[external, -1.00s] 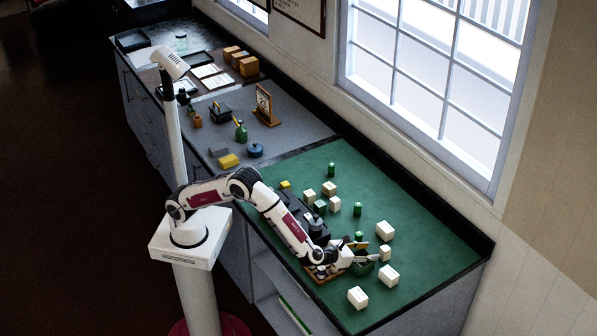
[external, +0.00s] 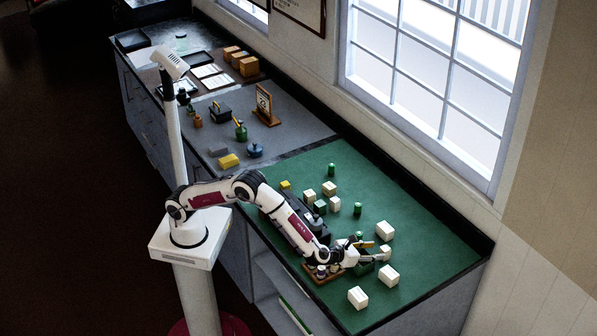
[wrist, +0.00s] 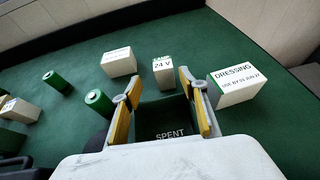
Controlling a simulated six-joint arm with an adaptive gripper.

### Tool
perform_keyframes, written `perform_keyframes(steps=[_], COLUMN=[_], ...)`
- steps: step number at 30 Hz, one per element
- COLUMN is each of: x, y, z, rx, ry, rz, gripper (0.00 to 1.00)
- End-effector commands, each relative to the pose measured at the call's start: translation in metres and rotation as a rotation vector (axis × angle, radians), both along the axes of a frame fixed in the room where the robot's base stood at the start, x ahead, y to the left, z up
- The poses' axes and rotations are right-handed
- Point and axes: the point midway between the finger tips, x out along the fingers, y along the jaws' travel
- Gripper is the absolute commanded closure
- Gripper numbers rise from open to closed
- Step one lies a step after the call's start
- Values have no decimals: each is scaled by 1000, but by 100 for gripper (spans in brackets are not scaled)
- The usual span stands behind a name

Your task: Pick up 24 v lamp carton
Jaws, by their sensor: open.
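The 24 V lamp carton (wrist: 163,75) is a small white box lettered "24 V", upright on the green mat. In the wrist view it shows just beyond and between my fingertips. In the external view the small white carton (external: 386,251) stands at the tip of my gripper (external: 374,253). My gripper (wrist: 158,84) is open, with its yellow-padded fingers spread and nothing between them. I cannot tell whether a finger touches the carton.
A dark green bin lettered "SPENT" (wrist: 165,130) lies below my fingers. A "DRESSING" carton (wrist: 235,85) stands close on the right, another white carton (wrist: 118,62) on the left. Green cylinders (wrist: 98,101) stand left. The mat's far right (external: 435,255) is clear.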

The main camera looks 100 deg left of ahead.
Motion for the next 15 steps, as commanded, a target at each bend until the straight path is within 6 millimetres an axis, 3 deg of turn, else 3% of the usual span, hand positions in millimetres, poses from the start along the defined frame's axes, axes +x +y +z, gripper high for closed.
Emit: perform_keyframes(steps=[15], x=[32], y=[19], z=[-5], rx=[-1], ry=[1], rz=[2], gripper=[57])
